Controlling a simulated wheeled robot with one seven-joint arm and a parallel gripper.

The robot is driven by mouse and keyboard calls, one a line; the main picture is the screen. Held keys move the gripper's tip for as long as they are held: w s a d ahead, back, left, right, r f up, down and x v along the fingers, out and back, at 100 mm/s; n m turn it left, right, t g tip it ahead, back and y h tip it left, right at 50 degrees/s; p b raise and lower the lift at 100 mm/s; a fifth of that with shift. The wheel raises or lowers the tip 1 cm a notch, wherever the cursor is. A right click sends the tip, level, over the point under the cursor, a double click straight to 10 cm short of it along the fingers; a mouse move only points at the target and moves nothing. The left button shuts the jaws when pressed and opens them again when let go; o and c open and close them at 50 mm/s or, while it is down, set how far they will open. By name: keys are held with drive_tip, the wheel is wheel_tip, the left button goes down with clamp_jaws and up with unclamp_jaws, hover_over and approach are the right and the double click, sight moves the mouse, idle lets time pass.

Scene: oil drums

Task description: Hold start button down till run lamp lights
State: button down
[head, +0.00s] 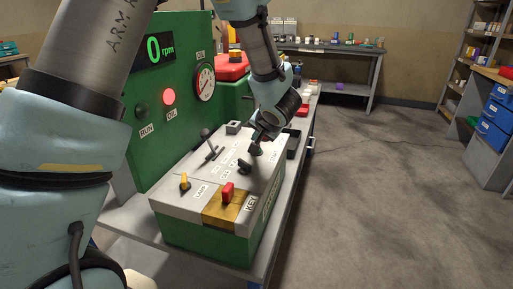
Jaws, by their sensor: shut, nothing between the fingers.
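The green control box (200,238) with a pale top stands on a grey bench. My gripper (256,147) is shut and empty, pointing down at the far right part of the box top, by a small white label. The start button is mostly hidden under my fingertips; a bit of dark green shows there. I cannot tell whether my fingers touch or press it. The run lamp (142,111) on the green panel (187,133) is dark. The oil lamp (169,97) beside it glows red. The display (154,48) reads 0 rpm.
The box top also carries a red key switch (227,193), a yellow-tipped knob (184,182), a lever (208,143) and a black knob (244,167). A round gauge (205,82) is on the panel. Shelves with blue bins (494,118) stand right; the floor between is clear.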

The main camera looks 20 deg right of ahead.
drive_tip(key=shift+f, duration=0.2)
drive_tip(key=shift+f, duration=0.2)
drive_tip(key=shift+f, duration=0.55)
idle(1.7)
drive_tip(key=shift+r, duration=0.1)
drive_tip(key=shift+r+p, duration=0.9)
drive_tip(key=shift+p, duration=0.65)
wheel_tip(320, 180, up, 5)
drive_tip(key=p, duration=0.6)
